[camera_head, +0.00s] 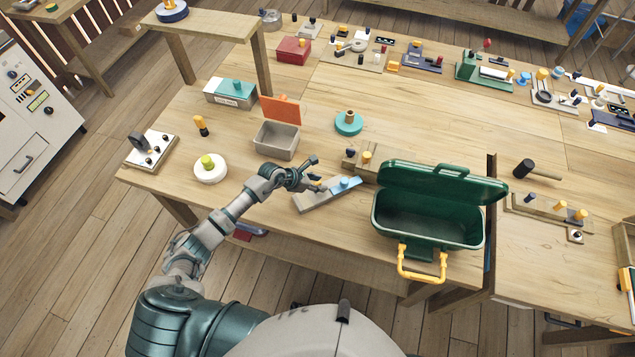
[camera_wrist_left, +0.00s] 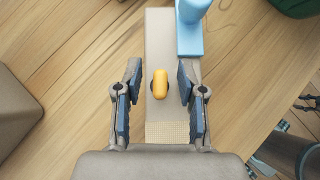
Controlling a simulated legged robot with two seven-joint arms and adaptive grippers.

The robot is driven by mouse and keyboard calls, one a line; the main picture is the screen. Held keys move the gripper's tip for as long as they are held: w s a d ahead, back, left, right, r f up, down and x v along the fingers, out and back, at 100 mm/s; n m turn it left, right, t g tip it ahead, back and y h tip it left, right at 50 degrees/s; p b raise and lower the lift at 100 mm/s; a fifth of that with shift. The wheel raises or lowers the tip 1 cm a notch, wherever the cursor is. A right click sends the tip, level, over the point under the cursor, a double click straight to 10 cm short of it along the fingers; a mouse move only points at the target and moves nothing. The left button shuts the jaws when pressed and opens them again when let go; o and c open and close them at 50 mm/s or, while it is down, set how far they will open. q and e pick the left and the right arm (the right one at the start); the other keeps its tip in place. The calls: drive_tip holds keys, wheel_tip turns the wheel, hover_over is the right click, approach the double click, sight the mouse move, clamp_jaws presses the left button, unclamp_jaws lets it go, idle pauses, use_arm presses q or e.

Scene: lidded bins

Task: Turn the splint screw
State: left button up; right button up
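The splint is a long grey-beige board (camera_head: 313,202) with a light blue block (camera_head: 346,186) on it, lying on the table left of the green case. In the left wrist view the board (camera_wrist_left: 160,40) runs away from my gripper, with the blue block (camera_wrist_left: 190,38) on its right side. The splint screw has a yellow oblong knob (camera_wrist_left: 160,83) on a dark round base. My left gripper (camera_head: 314,175) is over the board; in its wrist view the open fingers (camera_wrist_left: 159,80) stand on either side of the knob, apart from it. My right gripper is not in view.
An open green case (camera_head: 430,215) with a yellow handle stands close right of the splint. A grey box (camera_head: 277,142) with an orange lid stands behind my left gripper. A white disc (camera_head: 210,170) with a yellow-green knob lies left. Bare table lies around the teal round piece (camera_head: 349,125).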

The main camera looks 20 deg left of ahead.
use_arm(q)
drive_tip(key=shift+c, duration=0.2)
clamp_jaws()
drive_tip(key=shift+r+n+p, duration=0.1)
drive_tip(key=shift+n+p, duration=0.3)
drive_tip(key=shift+p, duration=0.3)
drive_tip(key=shift+a, duration=0.1)
drive_tip(key=shift+o, duration=0.2)
unclamp_jaws()
drive_tip(key=v, duration=1.1)
drive_tip(key=shift+s+a+r, duration=0.15)
drive_tip(key=shift+s+r, duration=0.05)
drive_tip(key=shift+s, duration=0.15)
